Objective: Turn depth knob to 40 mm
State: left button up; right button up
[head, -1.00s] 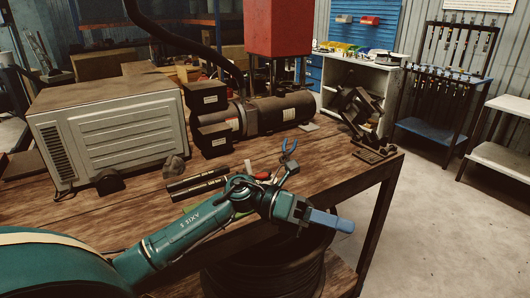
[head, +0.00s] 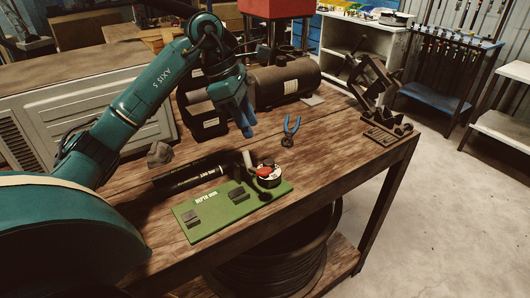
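A green board (head: 222,225) lies on the wooden table near its front edge, with a label that seems to begin "DEPTH"; the rest is too small to read. At its back right corner is a round white and dark dial (head: 268,181) with a red piece (head: 264,171) on top, which looks like the knob. I cannot read its setting. My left gripper (head: 246,127) has blue fingers pointing down. It is above and behind the board, apart from the dial, with nothing visible in it. I cannot tell whether its fingers are parted. My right gripper is out of view.
Dark rods (head: 190,173) lie just behind the board. Blue-handled pliers (head: 290,131) lie to its right, and a grey lump (head: 159,153) to its left. A dark cylindrical machine (head: 285,84) stands behind. The table's right part is mostly clear up to a black stand (head: 382,130).

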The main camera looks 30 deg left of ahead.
aim_at(267, 161)
pick_arm(q)
jog(key=p+x, duration=0.1)
jog(key=x, duration=0.8)
jog(key=shift+w+d+f, duration=0.1)
jog(key=shift+d+f, duration=0.05)
jog(key=shift+f, duration=0.3)
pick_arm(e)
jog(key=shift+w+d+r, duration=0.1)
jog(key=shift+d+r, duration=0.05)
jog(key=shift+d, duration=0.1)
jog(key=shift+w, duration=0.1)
pick_arm(q)
jog(key=c, duration=0.7)
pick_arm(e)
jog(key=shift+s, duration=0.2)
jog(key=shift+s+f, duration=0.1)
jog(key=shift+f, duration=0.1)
